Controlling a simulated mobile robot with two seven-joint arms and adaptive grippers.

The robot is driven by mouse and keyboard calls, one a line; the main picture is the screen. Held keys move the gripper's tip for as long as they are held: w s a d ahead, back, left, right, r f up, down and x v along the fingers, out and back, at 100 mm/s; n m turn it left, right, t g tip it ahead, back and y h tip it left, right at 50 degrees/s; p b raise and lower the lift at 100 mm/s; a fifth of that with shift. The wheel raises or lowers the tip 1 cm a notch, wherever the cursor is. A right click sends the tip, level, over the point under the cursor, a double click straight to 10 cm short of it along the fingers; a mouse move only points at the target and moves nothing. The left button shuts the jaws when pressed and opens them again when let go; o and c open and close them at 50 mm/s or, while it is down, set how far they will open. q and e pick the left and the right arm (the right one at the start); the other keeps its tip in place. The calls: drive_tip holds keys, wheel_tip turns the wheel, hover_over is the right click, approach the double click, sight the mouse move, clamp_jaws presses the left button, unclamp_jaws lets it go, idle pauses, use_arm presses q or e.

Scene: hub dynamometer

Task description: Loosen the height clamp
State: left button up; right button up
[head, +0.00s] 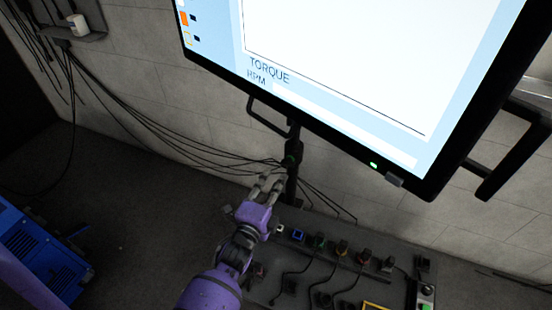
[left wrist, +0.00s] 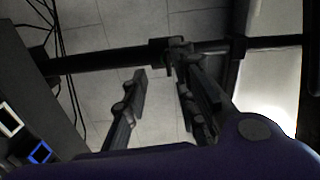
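The height clamp (head: 293,152) is a dark collar on the black pole (head: 291,187) below the monitor. My left gripper (head: 269,180) is just left of the pole and a little below the clamp. In the left wrist view the pole (left wrist: 100,61) runs across the picture, with the clamp collar (left wrist: 160,50) beyond the fingertips. My left gripper (left wrist: 160,72) is open there, with bare wall showing between its fingers. The right finger overlaps dark clamp parts, and I cannot tell whether it touches them. My right gripper is in neither view.
A large monitor (head: 340,60) with a black frame hangs over the pole. A grey panel (head: 330,262) with plugs and cables lies at the pole's foot. Loose cables (head: 170,140) run along the wall. A blue machine (head: 45,250) stands at the lower left.

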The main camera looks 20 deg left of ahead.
sight(287, 166)
use_arm(q)
drive_tip(key=shift+w+d+r+m, duration=0.3)
drive_tip(key=shift+w+d+r, duration=0.1)
drive_tip(key=shift+w, duration=0.15)
drive_tip(key=shift+w+d+r+m, duration=0.3)
drive_tip(key=shift+w+d, duration=0.05)
drive_tip(key=shift+w, duration=0.2)
drive_tip(key=w, duration=0.5)
drive_tip(key=shift+f, duration=0.2)
drive_tip(key=shift+a, duration=0.1)
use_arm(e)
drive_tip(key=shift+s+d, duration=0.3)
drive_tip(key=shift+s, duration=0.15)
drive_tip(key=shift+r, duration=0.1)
use_arm(q)
clamp_jaws()
